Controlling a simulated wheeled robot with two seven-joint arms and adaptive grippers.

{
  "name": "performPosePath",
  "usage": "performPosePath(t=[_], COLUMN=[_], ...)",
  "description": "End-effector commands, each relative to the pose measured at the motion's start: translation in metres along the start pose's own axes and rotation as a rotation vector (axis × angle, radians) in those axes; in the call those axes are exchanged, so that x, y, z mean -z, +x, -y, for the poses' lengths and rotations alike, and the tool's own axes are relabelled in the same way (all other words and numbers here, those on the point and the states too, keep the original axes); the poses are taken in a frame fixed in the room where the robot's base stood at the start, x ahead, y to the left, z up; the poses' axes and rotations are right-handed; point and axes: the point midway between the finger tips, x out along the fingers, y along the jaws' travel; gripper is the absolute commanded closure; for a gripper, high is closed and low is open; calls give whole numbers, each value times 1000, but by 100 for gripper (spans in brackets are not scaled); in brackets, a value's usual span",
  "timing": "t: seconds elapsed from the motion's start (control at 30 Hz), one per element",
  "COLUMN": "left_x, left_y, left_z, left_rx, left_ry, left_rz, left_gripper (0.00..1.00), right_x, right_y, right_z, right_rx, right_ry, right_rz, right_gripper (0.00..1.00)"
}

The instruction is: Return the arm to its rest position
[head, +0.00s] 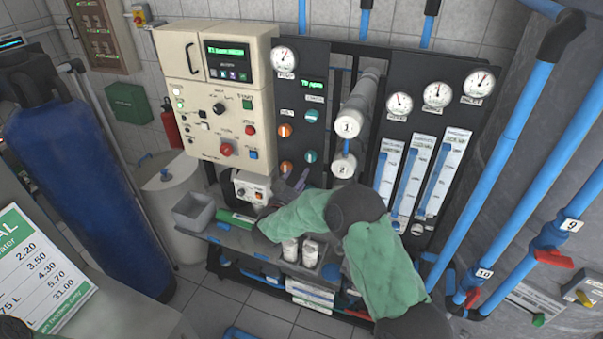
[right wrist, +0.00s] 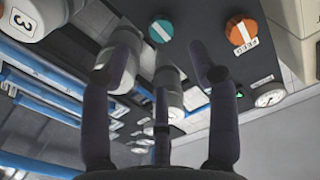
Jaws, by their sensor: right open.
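My right arm, in a green sleeve with dark joints, reaches from the bottom right of the head view across the front of the osmosis rack (head: 327,120). My right gripper (head: 292,187) is in front of the rack's lower part, below the orange and teal knobs and beside a small white pump box (head: 252,187). In the right wrist view the gripper's dark fingers (right wrist: 160,72) are spread, with nothing between them. A teal knob (right wrist: 161,31) and an orange knob (right wrist: 241,32) show beyond the fingertips. My left gripper is not in view.
A shelf holds a grey bin (head: 194,212), a green item (head: 237,219) and white containers (head: 290,250) close below my right forearm. White membrane tubes (head: 357,112) and flow meters (head: 434,178) stand behind the arm. Blue pipes (head: 521,115) rise at right. A blue tank (head: 85,185) stands left.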

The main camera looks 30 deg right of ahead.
Motion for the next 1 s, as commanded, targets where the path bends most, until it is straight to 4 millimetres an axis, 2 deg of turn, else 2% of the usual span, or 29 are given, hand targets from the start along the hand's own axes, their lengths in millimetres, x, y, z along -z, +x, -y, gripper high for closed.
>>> performPosePath(t=[0.57,0.67,0.77,0.87,1.0], left_x=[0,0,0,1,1], left_y=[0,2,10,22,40], left_z=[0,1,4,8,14], left_rx=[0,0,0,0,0], left_ry=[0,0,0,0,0], left_rz=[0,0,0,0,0], left_gripper=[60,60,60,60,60], right_x=[0,-10,-42,-96,-182], right_y=[-4,-6,-12,-26,-60], right_z=[0,1,3,6,4], right_rx=[0,14,65,150,279], right_ry=[1,-5,-23,-52,-96], right_rz=[-1,16,73,181,376], right_gripper=[40,40,40,40,40])
